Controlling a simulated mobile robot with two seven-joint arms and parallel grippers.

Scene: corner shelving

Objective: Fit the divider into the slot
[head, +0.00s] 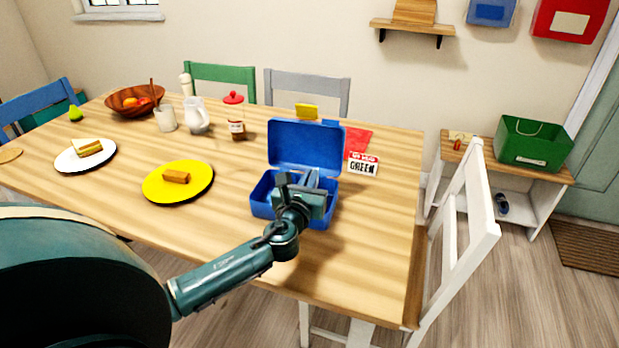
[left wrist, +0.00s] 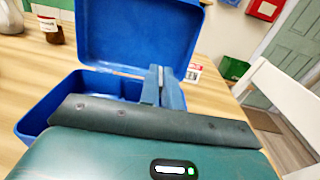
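An open blue lunch box (head: 262,198) stands on the table with its lid (head: 305,143) raised at the back. It also fills the middle of the left wrist view (left wrist: 140,35). My left gripper (head: 312,179) reaches over the right part of the box's open base. Its blue-grey fingers (left wrist: 162,86) are close together, pointing into the box, with a thin grey strip between them. I cannot tell whether that strip is a held divider or part of the fingers. I cannot make out a separate divider or the slot; the gripper hides part of the box's inside. My right gripper is out of view.
A yellow plate (head: 160,188), a jar (head: 237,130) and a white pitcher (head: 197,118) stand to the left. A white chair (head: 480,200) is at the table's right. The front tabletop is clear.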

